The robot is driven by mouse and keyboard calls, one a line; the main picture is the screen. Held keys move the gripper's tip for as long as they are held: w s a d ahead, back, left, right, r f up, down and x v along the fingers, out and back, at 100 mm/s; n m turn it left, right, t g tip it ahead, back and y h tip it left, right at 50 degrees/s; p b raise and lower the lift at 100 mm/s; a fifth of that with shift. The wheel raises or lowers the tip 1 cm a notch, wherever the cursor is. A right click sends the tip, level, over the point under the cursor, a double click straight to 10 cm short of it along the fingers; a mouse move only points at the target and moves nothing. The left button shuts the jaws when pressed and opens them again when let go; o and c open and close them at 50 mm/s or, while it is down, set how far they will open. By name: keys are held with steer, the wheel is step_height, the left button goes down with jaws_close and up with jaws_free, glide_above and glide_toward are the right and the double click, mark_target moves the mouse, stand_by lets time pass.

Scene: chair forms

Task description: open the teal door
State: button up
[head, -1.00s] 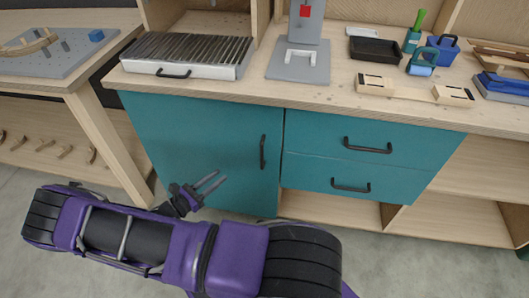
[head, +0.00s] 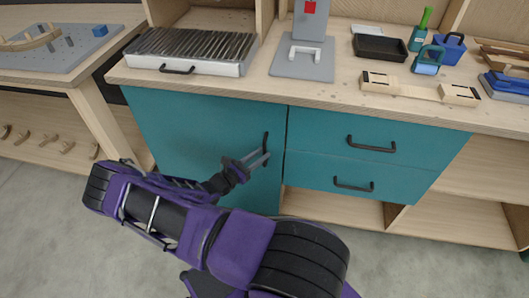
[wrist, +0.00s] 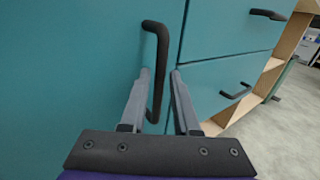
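The teal door (head: 200,135) is the left front of the workbench cabinet and stands shut, flush with the drawers beside it. Its black vertical bar handle (head: 266,143) is near the door's right edge. My gripper (head: 262,158) is at the handle's lower half. In the wrist view the gripper (wrist: 160,75) is open, with the black handle (wrist: 158,60) between its two grey fingers.
Two teal drawers (head: 365,165) with black handles are right of the door. Open wooden shelves (head: 340,207) are below and to the right. The counter above holds a ribbed metal tray (head: 190,50) and several tools. A wooden table (head: 90,110) stands at the left.

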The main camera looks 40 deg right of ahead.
steer(key=shift+w+d, duration=0.15)
steer(key=shift+d, duration=0.9)
jaws_close()
stand_by(0.7)
